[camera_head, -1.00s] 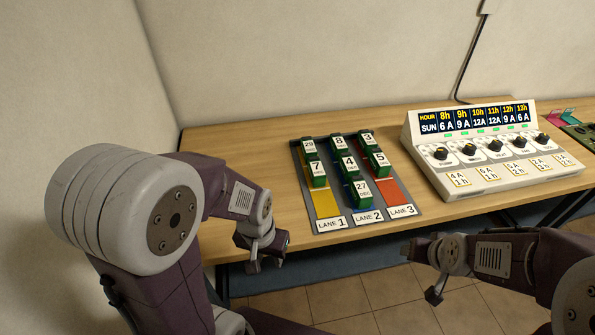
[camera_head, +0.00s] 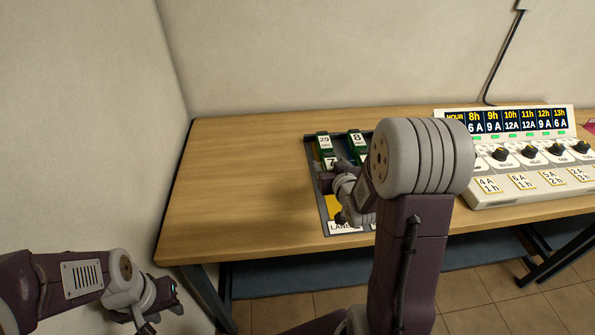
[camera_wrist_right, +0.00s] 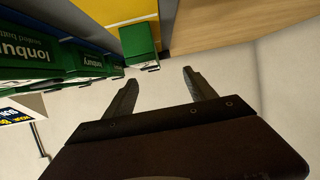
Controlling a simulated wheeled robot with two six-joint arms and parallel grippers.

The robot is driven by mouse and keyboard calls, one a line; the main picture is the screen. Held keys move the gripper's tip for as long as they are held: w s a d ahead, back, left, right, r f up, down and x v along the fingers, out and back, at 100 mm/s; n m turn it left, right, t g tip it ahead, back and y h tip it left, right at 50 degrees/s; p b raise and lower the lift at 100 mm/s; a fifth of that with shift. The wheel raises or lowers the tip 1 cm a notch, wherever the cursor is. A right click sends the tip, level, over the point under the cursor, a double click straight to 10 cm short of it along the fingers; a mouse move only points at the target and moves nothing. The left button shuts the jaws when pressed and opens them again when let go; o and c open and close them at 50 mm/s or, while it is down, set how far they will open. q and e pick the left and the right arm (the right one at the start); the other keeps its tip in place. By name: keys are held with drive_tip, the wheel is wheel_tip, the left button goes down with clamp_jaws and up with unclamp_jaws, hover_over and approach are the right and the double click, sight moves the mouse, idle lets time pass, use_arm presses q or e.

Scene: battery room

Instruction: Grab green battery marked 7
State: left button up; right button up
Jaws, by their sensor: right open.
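The green battery marked 7 (camera_head: 330,161) stands in the yellow lane 1 of the grey tray (camera_head: 312,190), partly hidden by my right arm in the head view. In the right wrist view a green battery (camera_wrist_right: 140,42) by the yellow strip is just beyond the fingertips; its label is not visible there. My right gripper (camera_wrist_right: 160,77) is open and empty, with a gap to that battery. My left gripper (camera_head: 158,308) is low at the left, off the table's front edge; its jaws are unclear.
Green batteries marked 29 (camera_head: 323,141) and 8 (camera_head: 357,138) stand behind in lanes 1 and 2. My right arm hides most of lanes 2 and 3. A white control panel (camera_head: 520,187) with knobs stands at the right. The wooden table (camera_head: 240,165) left of the tray is clear.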

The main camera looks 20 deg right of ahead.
sight(329, 159)
drive_tip(key=shift+s+d+f+m+h, duration=0.15)
drive_tip(key=shift+s+d+f, duration=0.1)
drive_tip(key=shift+d+f, duration=0.25)
drive_tip(key=shift+s+d+f+m+h, duration=0.15)
drive_tip(key=shift+s+d+f, duration=0.15)
drive_tip(key=shift+d, duration=0.4)
drive_tip(key=x, duration=0.9)
drive_tip(key=shift+w+a+f, duration=0.2)
drive_tip(key=shift+a, duration=0.1)
drive_tip(key=shift+s+r, duration=0.1)
drive_tip(key=shift+s, duration=0.05)
drive_tip(key=shift+c, duration=0.4)
clamp_jaws()
